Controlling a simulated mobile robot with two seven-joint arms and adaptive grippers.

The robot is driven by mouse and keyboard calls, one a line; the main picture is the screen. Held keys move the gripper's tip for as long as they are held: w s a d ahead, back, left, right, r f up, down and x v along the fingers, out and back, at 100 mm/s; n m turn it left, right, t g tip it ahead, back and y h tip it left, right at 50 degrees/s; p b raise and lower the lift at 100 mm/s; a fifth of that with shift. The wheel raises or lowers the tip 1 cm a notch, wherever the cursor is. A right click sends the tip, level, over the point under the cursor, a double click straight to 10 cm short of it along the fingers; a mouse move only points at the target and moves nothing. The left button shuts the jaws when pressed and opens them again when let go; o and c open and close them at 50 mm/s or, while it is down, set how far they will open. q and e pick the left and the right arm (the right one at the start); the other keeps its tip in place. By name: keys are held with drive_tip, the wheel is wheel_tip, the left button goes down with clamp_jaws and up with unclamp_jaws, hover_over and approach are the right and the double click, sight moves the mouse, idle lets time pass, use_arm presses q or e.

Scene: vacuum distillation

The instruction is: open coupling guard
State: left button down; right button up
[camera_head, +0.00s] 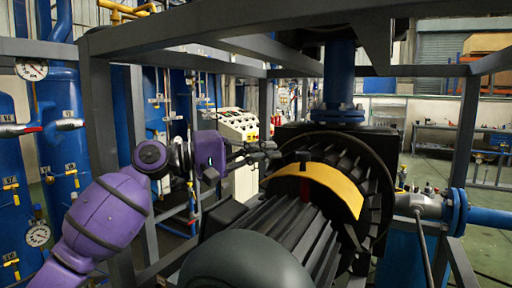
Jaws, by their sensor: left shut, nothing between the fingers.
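The coupling guard (335,184) is a curved yellow band lying over the dark, ribbed pump and motor assembly in the middle of the view. My left arm is purple and comes in from the left. My left gripper (266,151) is shut and empty, to the left of the guard and a little above it in the picture. It looks apart from the guard, though the depth between them is hard to judge. My right gripper is not in view.
A grey steel frame (100,150) surrounds the machine, with beams overhead and posts at both sides. A blue vertical pipe (339,75) rises behind the guard. A flanged blue pipe (488,217) runs off right. A control panel (238,126) stands behind my gripper.

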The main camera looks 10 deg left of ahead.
sight(286, 169)
use_arm(q)
drive_tip(key=x, duration=0.5)
drive_tip(key=shift+r+p, duration=0.15)
drive_tip(key=shift+p, duration=0.2)
drive_tip(key=shift+w+d, duration=0.1)
drive_tip(key=shift+d, duration=0.1)
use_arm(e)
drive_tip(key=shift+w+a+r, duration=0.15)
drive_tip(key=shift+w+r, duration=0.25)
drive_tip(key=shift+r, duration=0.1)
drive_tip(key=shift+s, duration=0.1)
